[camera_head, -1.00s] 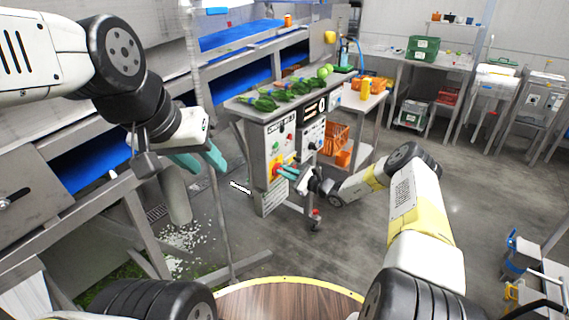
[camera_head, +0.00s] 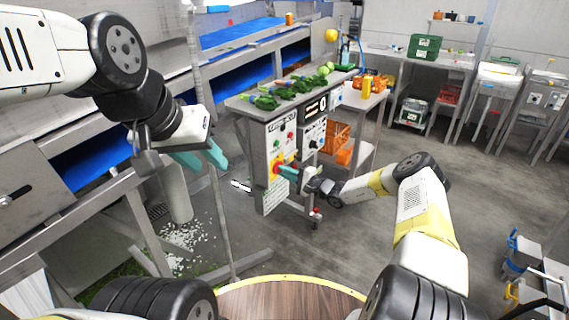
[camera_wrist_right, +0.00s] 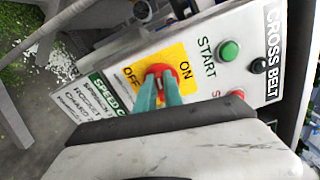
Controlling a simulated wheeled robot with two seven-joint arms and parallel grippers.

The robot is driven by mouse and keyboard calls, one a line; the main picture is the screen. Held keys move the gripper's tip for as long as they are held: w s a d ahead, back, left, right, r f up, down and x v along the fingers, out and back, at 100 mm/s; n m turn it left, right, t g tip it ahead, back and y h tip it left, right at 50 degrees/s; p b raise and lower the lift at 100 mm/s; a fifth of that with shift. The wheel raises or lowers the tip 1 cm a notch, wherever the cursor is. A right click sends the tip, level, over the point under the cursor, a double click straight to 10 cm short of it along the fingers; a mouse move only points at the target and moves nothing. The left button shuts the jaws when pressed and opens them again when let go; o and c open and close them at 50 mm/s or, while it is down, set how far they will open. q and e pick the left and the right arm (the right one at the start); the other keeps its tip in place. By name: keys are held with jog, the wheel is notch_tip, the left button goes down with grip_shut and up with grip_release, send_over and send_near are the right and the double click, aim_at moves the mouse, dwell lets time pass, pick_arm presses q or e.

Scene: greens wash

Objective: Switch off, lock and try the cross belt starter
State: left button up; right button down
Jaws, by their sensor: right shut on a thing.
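The cross belt starter panel (camera_head: 275,143) is on the side of a steel cabinet near the middle of the head view. In the right wrist view its CROSS BELT label (camera_wrist_right: 271,55), green START button (camera_wrist_right: 229,50) and red rotary switch (camera_wrist_right: 158,72) on a yellow ON/OFF plate (camera_wrist_right: 176,56) show. My right gripper (camera_wrist_right: 158,92) is shut on the red switch handle; it also shows at the panel in the head view (camera_head: 287,172). The fingers partly hide the handle, so its exact setting is unclear. My left gripper (camera_head: 208,163) is open and empty, left of the cabinet.
Leafy greens (camera_head: 265,102) lie on the cabinet top. A conveyor with blue belts (camera_head: 235,33) runs behind. An orange crate (camera_head: 335,138) stands on the shelf right of the cabinet. White scraps (camera_head: 188,240) lie on the floor at left. Floor at right (camera_head: 480,190) is open.

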jog(key=shift+f+n, duration=0.15)
jog(key=shift+n, duration=0.95)
jog(key=c, duration=1.5)
grip_release()
jog(key=shift+s+d, duration=0.1)
jog(key=shift+d, duration=0.05)
jog(key=v, duration=0.7)
jog(key=shift+s+d, duration=0.2)
